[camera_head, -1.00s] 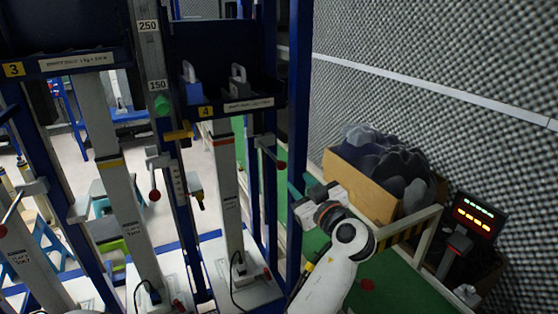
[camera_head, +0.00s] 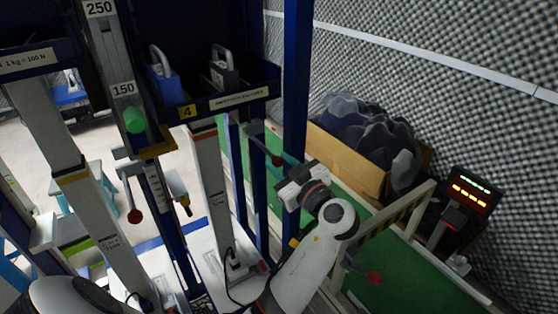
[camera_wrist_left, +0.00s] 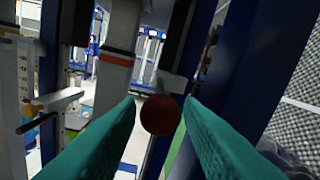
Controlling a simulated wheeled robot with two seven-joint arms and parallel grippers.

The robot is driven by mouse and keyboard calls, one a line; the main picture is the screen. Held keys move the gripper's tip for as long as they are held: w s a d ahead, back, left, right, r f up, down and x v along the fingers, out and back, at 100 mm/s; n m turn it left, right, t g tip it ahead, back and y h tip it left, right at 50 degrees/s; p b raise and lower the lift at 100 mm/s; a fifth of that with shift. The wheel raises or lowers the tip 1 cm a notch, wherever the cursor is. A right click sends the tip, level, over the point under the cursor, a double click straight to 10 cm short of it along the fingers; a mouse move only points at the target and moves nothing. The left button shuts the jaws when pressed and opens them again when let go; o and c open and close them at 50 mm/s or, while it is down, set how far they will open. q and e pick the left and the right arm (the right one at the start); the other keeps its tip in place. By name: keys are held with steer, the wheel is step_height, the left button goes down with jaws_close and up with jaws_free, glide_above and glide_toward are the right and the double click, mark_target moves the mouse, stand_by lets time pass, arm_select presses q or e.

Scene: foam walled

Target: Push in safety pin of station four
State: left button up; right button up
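Station four carries a yellow "4" label (camera_head: 187,111) under a dark blue shelf, above a pale upright column (camera_head: 211,185). A grey lever arm ending in a red ball knob (camera_head: 277,160) sticks out to the right of this column. My left gripper (camera_head: 282,160) is at the knob, its teal fingers partly hidden behind its grey body. In the left wrist view the fingers are open (camera_wrist_left: 160,101), with the red knob (camera_wrist_left: 160,115) between them and no clear contact. A small yellow-and-black part (camera_head: 180,192) hangs left of the column; I cannot tell which part is the safety pin. My right gripper is not in view.
A blue upright post (camera_head: 294,80) stands close beside my left gripper. Another red knob (camera_head: 134,215) hangs at the left. A box of dark foam (camera_head: 345,160) and a panel with lit displays (camera_head: 470,190) stand at the right by the foam wall.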

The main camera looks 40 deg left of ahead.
mark_target(271, 154)
arm_select(q)
steer(key=shift+c, duration=0.9)
jaws_close()
steer(key=b+x, duration=0.2)
steer(key=x, duration=0.2)
steer(key=shift+f, duration=0.15)
steer(key=shift+w+a, duration=0.1)
steer(key=shift+a, duration=0.15)
steer(key=shift+o, duration=0.9)
jaws_free()
